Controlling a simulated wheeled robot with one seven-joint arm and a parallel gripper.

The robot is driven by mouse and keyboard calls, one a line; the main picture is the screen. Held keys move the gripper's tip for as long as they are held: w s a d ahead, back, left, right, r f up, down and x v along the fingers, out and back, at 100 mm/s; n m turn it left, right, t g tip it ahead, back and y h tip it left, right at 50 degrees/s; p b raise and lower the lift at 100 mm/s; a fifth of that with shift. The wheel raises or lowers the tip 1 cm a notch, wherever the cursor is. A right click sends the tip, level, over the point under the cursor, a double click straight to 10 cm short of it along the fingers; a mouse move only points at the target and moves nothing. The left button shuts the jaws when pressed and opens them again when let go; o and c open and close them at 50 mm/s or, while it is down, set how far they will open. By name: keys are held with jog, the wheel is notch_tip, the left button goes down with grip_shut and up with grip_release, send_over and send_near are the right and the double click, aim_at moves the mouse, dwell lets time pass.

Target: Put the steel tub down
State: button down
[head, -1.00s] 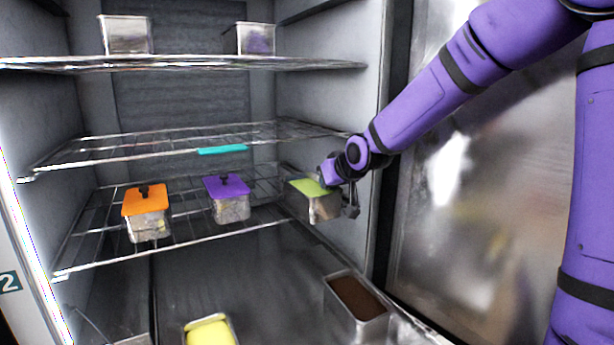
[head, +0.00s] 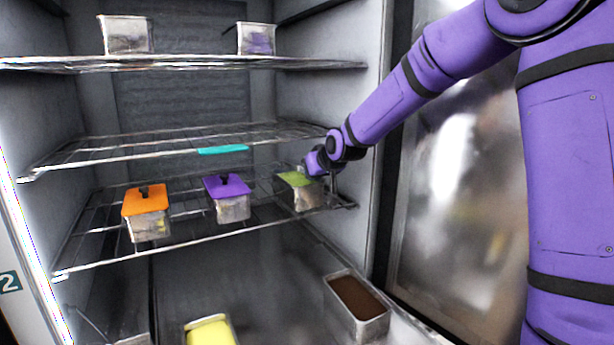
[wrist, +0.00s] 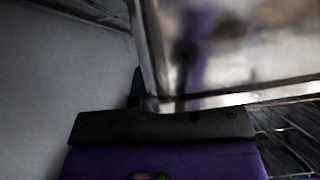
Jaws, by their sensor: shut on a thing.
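The steel tub (head: 306,198) with a green lid is at the right end of the middle-lower wire shelf in the head view. It looks upright, and its base is at about shelf level. I cannot tell whether it rests on the wires. My gripper (head: 318,183) is at the tub's right side and shut on it; the fingers are mostly hidden. The wire shelf (head: 190,238) holds two other lidded tubs to the left.
A purple-lidded tub (head: 231,208) is left of the held tub, and an orange-lidded tub (head: 149,227) further left. A wire shelf (head: 90,150) with a teal item (head: 223,149) is above. The freezer's right wall (head: 345,90) is close to my arm. Below are a brown-filled pan (head: 373,331) and a yellow item (head: 211,332).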

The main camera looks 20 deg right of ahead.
jog(key=shift+w+a+f, duration=0.15)
jog(key=shift+w, duration=0.45)
jog(key=shift+w+a+f, duration=0.1)
jog(key=shift+w, duration=0.5)
jog(key=shift+w+a+f, duration=0.15)
jog(key=shift+w, duration=0.45)
jog(key=shift+f, duration=0.35)
jog(key=c, duration=1.3)
grip_release()
jog(key=shift+o, duration=0.2)
jog(key=shift+v, duration=5.3)
jog(key=shift+s+d+r, duration=0.15)
jog(key=shift+s+r, duration=0.25)
jog(key=shift+s, duration=0.1)
